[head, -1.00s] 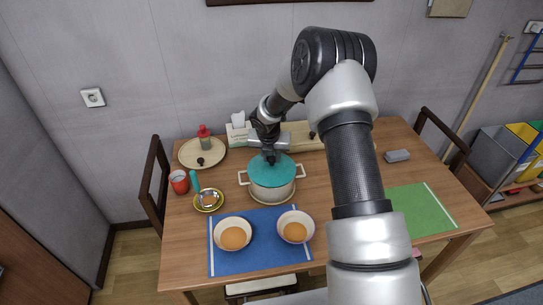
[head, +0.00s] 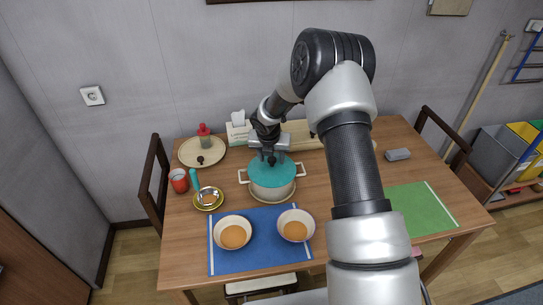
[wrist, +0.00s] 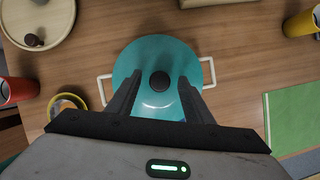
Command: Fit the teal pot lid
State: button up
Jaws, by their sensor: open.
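The teal pot lid (head: 264,175) sits on the cream pot (head: 271,191) and covers its top; it looks about level. The lid shows from above in the wrist view (wrist: 157,58), with a dark round knob (wrist: 159,81) at its middle. The pot's two pale handles stick out on either side. My gripper (head: 271,155) is above the lid, its fingers pointing down. In the wrist view the open fingers (wrist: 159,98) are spread to the left and right of the knob, apart from it. Whether the lid is fully seated cannot be told.
Two bowls (head: 233,233) with orange contents stand on the blue mat (head: 262,258) in front of the pot. A red cup (head: 179,181) and a yellow dish (head: 208,200) are at left. A round board (head: 188,152) and a tissue box (head: 238,132) are behind. The right side has a green mat (head: 423,211).

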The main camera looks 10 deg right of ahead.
jog(key=p+v, duration=0.1)
jog(key=v, duration=1.6)
jog(key=shift+r, duration=0.25)
jog(key=shift+r, duration=0.1)
jog(key=s+d+r+m+h+p, duration=0.1)
jog(key=s+d+r+m, duration=0.1)
jog(key=s+r+m, duration=0.6)
jog(key=s+d+r+m+p, duration=0.1)
jog(key=s+d+r+m, duration=0.1)
jog(key=s+r+m, duration=0.6)
jog(key=s+a+r+m+y, duration=0.1)
jog(key=s+r+m, duration=0.1)
jog(key=s+m, duration=0.6)
jog(key=s+r+m+t+y+p, duration=0.1)
jog(key=s+r+m, duration=0.2)
jog(key=s+m, duration=0.5)
jog(key=shift+s+a, duration=0.4)
jog(key=shift+s, duration=0.1)
